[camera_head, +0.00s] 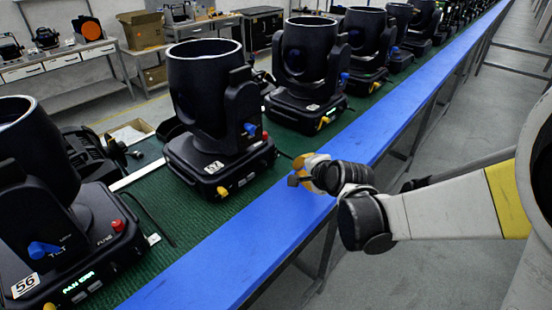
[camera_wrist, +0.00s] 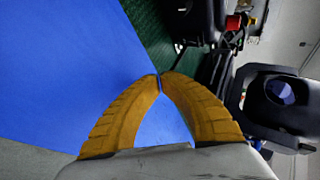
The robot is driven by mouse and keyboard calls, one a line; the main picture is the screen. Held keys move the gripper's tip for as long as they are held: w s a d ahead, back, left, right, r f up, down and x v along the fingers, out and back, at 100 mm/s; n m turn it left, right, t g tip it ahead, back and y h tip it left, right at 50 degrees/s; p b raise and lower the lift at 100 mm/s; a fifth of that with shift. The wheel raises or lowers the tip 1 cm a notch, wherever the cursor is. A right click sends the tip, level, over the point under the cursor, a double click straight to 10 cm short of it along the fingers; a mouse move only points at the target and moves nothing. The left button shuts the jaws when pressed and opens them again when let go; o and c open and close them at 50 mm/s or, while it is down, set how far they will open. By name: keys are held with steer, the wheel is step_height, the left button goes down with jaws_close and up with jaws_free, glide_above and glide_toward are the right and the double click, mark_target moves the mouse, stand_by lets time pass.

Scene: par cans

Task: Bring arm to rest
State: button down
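My gripper (camera_head: 300,177) is over the blue table edge strip (camera_head: 260,221) in the head view, in front of a black par can (camera_head: 213,110). In the wrist view the two yellow fingers of my gripper (camera_wrist: 160,77) meet at their tips, with nothing seen between them. The blue strip (camera_wrist: 60,75) lies beneath and to the left of the fingers. My arm reaches in from the right of the head view and is extended, not folded.
Several black par cans stand in a row on the green mat (camera_head: 150,205). One par can (camera_head: 70,215) is close at the left. A white tray (camera_head: 130,132) and a bench with a cardboard box (camera_head: 142,29) are behind.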

steer(key=s+d+r+n, duration=0.1)
steer(key=s, duration=0.1)
steer(key=s+d+r+n, duration=0.1)
steer(key=s+d, duration=0.1)
steer(key=s+d+r+n+h, duration=0.1)
steer(key=s+d+r, duration=0.1)
steer(key=shift+g, duration=0.3)
steer(key=s+d+n+h, duration=0.1)
steer(key=s+d+n, duration=0.2)
steer(key=s, duration=0.3)
steer(key=s+d+n+g+h, duration=0.1)
steer(key=s+d+n, duration=0.2)
steer(key=s, duration=0.4)
steer(key=s+d+r+n+g+h, duration=0.1)
steer(key=s+d+n, duration=0.2)
steer(key=s+d, duration=0.2)
steer(key=shift+s, duration=1.1)
